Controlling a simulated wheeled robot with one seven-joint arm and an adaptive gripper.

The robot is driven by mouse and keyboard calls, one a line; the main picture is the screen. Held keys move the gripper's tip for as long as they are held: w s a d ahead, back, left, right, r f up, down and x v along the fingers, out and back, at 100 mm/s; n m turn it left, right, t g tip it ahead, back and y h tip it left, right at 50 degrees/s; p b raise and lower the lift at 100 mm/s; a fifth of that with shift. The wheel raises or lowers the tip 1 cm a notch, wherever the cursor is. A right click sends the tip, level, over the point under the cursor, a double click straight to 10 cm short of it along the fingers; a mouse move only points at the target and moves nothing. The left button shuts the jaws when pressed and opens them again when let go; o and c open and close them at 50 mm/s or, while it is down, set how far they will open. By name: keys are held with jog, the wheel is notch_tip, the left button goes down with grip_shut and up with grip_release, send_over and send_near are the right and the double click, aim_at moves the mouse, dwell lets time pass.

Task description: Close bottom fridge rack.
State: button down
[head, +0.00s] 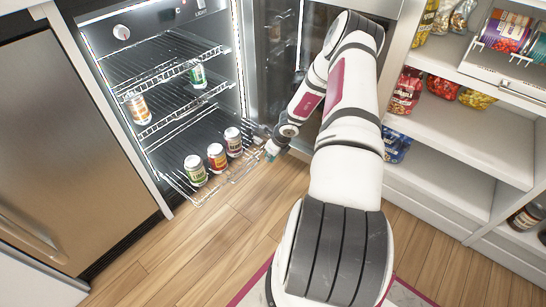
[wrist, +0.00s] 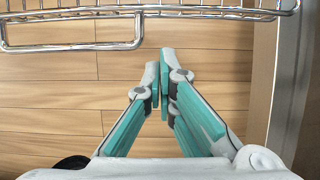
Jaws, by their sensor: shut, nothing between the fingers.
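The bottom fridge rack (head: 197,197) is a wire shelf that sticks out past the fridge front, above the wooden floor. Three cans stand upright on it: a green one (head: 195,171), an orange-red one (head: 217,157) and a dark one (head: 234,142). My gripper (head: 272,149) is at the right front corner of the rack, shut and empty. In the wrist view its teal fingertips (wrist: 164,62) are together, apart from the rack's front wires (wrist: 200,13) and hanging wire loop (wrist: 70,46) in the picture. Contact cannot be told in the head view.
Two upper fridge racks (head: 160,62) sit inside, with a green can (head: 198,76) and an orange can (head: 138,107). The glass door (head: 275,50) stands open at right. Snack shelves (head: 455,140) are farther right. The floor (head: 185,245) before the rack is clear.

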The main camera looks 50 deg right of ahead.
jog(key=shift+w+r+p, duration=0.1)
jog(key=shift+w+p, duration=0.8)
jog(key=shift+w, duration=0.45)
